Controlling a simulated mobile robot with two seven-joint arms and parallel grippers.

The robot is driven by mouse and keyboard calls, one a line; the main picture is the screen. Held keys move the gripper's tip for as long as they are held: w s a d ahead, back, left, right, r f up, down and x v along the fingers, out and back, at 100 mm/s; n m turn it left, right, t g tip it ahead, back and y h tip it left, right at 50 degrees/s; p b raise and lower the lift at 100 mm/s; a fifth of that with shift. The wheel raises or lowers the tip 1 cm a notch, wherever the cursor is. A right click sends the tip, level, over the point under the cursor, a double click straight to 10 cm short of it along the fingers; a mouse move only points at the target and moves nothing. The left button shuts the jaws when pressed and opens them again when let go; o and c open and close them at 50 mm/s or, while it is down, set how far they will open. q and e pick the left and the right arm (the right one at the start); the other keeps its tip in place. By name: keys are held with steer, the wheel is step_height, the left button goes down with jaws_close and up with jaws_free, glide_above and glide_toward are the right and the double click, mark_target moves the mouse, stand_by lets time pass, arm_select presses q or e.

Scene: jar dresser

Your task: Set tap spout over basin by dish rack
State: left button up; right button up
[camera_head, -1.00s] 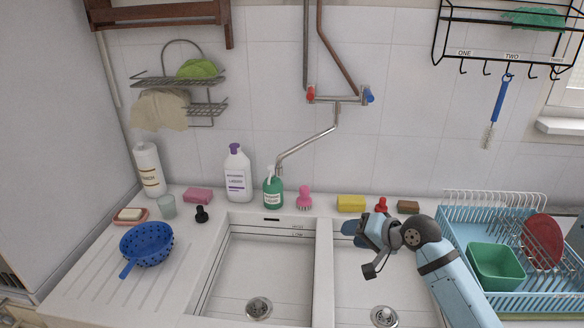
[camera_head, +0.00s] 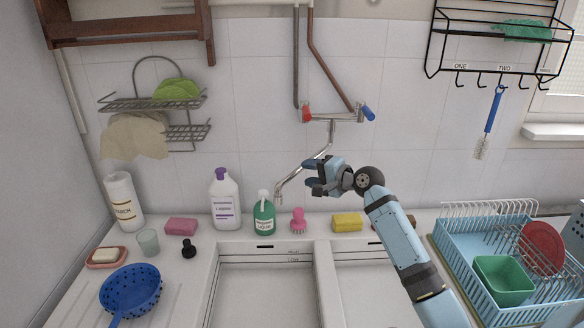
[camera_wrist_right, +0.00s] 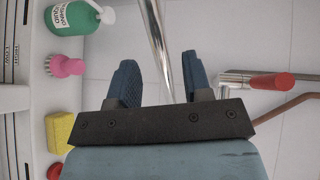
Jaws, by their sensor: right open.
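The silver tap spout (camera_head: 303,174) hangs from the wall pipe and slants down to the left. Its tip is above the back of the left basin (camera_head: 262,290). The right basin (camera_head: 375,285), nearer the blue dish rack (camera_head: 458,252), has no spout over it. My right gripper (camera_head: 312,178) is open beside the spout. In the right wrist view the spout (camera_wrist_right: 157,40) runs into the gap between the open fingers of my right gripper (camera_wrist_right: 160,80); I cannot tell whether they touch it. My left gripper is out of view.
A green soap bottle (camera_head: 264,218), a pink brush (camera_head: 298,222) and a yellow sponge (camera_head: 347,223) stand on the ledge below the spout. Red (camera_head: 306,113) and blue (camera_head: 369,113) tap handles are above. A blue colander (camera_head: 130,290) is at the left.

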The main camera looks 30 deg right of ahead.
mark_target(300, 172)
steer(key=p+x, duration=0.1)
steer(key=x, duration=0.5)
steer(key=shift+w+a, duration=0.1)
steer(key=shift+w, duration=0.1)
steer(key=shift+c, duration=0.2)
jaws_close()
